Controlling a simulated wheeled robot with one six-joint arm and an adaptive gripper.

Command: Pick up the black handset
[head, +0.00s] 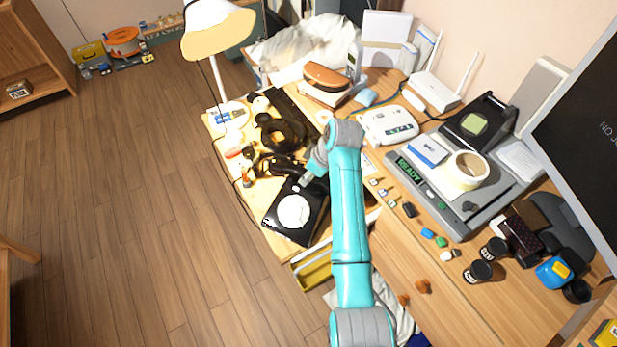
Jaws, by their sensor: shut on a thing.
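A black dial phone (271,222) with a round white dial lies on the light wooden desk, left of my teal arm. My gripper (284,167) is at the phone's far edge, at the end of my arm's grey wrist. It is shut on a dark piece that looks like the black handset (262,164). Gripper and handset are both dark and overlap in the picture, so their outlines are hard to separate. I cannot tell how far the handset is above the desk.
A black ring-shaped object, perhaps headphones (296,133), lies beyond the gripper. A lamp (217,30) stands at the desk's far left. Small items crowd the desk's left edge. A white device (388,125) and a grey machine with a tape roll (466,170) stand at right.

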